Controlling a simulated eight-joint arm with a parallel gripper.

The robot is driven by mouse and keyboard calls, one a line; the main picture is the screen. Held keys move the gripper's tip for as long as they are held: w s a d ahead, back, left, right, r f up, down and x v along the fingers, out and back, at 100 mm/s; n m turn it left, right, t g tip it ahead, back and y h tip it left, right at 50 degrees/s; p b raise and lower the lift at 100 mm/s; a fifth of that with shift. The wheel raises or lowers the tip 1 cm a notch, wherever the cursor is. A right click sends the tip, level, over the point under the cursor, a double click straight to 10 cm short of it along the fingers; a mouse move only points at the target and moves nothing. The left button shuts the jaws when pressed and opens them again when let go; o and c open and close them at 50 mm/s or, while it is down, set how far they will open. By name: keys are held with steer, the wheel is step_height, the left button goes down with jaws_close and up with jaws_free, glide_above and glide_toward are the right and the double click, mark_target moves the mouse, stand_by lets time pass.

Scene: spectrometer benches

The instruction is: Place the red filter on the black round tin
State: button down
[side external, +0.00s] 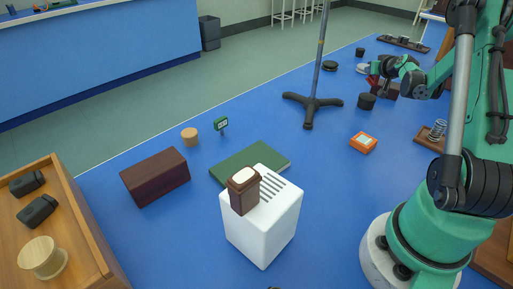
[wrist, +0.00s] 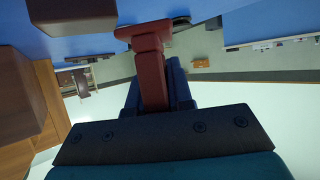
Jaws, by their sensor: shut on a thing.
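The red filter (wrist: 149,62) is in my gripper (wrist: 158,92) in the wrist view, its stem between the dark fingers and its wider end pointing away. In the side view my gripper (side external: 377,70) is at the far right of the bench, pointing left, with a bit of the red filter (side external: 371,80) showing. A low, dark round tin (side external: 330,66) lies to the left of the gripper, apart from it. A taller black round piece (side external: 366,102) stands nearer the camera, below the gripper. I cannot tell for certain which is the named tin.
A dark red-brown box (side external: 386,90) sits just under my gripper. A stand with a tall pole (side external: 309,112) rises left of the tins.

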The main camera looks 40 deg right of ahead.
mark_target(372, 83)
steer(key=shift+f, duration=2.1)
steer(key=shift+f, duration=0.1)
steer(key=c, duration=0.8)
jaws_free()
